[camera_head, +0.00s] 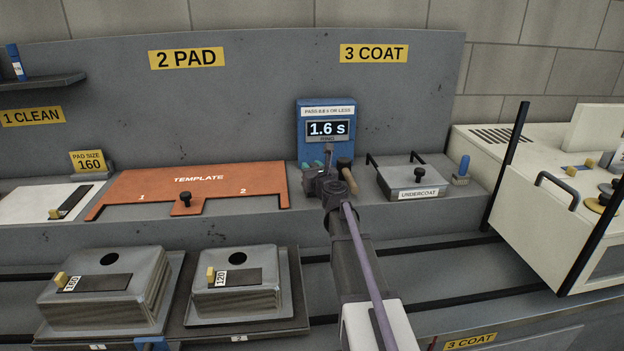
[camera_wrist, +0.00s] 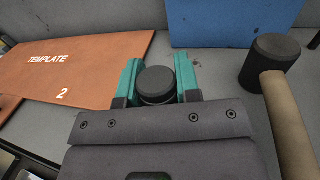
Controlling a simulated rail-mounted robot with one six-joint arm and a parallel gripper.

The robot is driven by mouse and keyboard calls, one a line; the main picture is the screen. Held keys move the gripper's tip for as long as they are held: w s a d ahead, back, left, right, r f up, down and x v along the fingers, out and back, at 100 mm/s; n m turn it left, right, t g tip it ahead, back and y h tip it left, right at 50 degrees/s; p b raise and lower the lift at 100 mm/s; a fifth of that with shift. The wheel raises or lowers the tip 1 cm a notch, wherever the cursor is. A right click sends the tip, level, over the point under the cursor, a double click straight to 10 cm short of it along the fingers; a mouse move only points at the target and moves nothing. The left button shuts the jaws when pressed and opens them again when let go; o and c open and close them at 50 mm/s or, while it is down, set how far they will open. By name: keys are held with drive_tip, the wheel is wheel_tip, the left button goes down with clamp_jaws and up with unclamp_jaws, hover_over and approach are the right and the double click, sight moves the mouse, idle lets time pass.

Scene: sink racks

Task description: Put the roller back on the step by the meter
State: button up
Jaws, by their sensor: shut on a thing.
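The blue meter (camera_head: 325,120) stands against the back panel, its display reading 1.6 s; its lower part shows as a blue face in the wrist view (camera_wrist: 236,22). My gripper (camera_head: 318,167) is in front of it, over the grey step (camera_head: 240,217). In the wrist view, my teal fingers (camera_wrist: 157,82) are shut on a dark, round-ended cylinder, which I take as the roller (camera_wrist: 156,84). Its lower part is hidden by my gripper. I cannot tell whether it touches the step.
A dark-headed tool with a tan handle (camera_wrist: 285,110) is close on the right of my gripper. An orange template (camera_head: 190,185) lies left, and the undercoat tray (camera_head: 415,176) is right. Two pad boxes (camera_head: 105,285) (camera_head: 238,280) sit lower at front left.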

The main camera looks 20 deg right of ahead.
drive_tip(key=shift+r, duration=0.15)
drive_tip(key=shift+f, duration=0.25)
drive_tip(key=o, duration=0.9)
drive_tip(key=shift+r, duration=0.1)
drive_tip(key=shift+r, duration=0.2)
drive_tip(key=s, duration=0.8)
drive_tip(key=s+a, duration=0.1)
drive_tip(key=s, duration=0.3)
